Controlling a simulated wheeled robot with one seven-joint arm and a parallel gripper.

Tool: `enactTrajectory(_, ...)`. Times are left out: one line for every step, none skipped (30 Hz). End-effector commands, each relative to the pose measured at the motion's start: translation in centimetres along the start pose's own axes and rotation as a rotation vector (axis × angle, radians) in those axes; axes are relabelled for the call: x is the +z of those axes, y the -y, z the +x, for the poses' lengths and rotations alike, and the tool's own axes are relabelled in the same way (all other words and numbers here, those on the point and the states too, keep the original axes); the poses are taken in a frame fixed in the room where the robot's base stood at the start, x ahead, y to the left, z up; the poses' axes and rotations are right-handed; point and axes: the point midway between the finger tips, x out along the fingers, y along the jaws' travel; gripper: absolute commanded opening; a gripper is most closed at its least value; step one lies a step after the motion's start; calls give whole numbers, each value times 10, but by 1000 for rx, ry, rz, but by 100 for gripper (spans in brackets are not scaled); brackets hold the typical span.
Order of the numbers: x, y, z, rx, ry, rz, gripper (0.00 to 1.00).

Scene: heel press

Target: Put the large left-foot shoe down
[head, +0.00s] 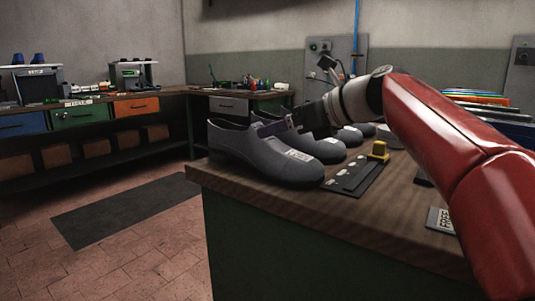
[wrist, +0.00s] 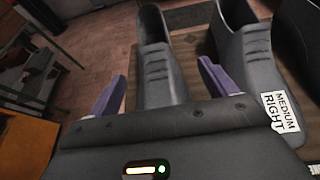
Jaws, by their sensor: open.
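A large grey shoe (head: 262,158) stands upright on the wooden bench top at its left end, toe toward the front. A white label is on its toe; I cannot read it. In the wrist view this shoe (wrist: 158,75) lies between the two purple fingers, and its front is hidden by my gripper body. My gripper (head: 274,126) is open at the shoe's upper, with a finger on each side and a gap visible at the left finger. A second grey shoe, labelled MEDIUM RIGHT (wrist: 252,75), stands to its right in the wrist view.
More grey shoes (head: 350,136) stand behind the large one. A dark plate with a yellow block (head: 378,151) lies to the right on the bench (head: 300,203). A tag plate (head: 440,219) lies near the front. The bench's left edge is close to the shoe.

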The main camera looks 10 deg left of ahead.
Motion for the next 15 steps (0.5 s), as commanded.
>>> enactTrajectory(0, -1, 7, 3, 0, 0, 84)
enactTrajectory(0, -1, 10, 3, 0, 0, 84)
enactTrajectory(0, -2, 15, 3, 0, -1, 84)
enactTrajectory(-1, -3, 18, 3, 0, -1, 84)
enactTrajectory(-1, -3, 22, 3, -1, -1, 84)
enactTrajectory(-2, -4, 28, 3, -1, -1, 84)
enactTrajectory(-2, -5, 33, 3, -1, -1, 84)
enactTrajectory(-2, -7, 38, 4, -1, -2, 84)
enactTrajectory(-2, -8, 44, 3, -1, -2, 84)
enactTrajectory(-2, -7, 48, 2, -1, -1, 84)
enactTrajectory(-2, -7, 52, 2, -1, -1, 84)
enactTrajectory(-2, -7, 56, 2, -1, -1, 84)
enactTrajectory(-1, -7, 59, 1, -1, -1, 84)
enactTrajectory(-1, -7, 60, 0, 0, -1, 84)
enactTrajectory(-1, -7, 62, 0, 0, -1, 84)
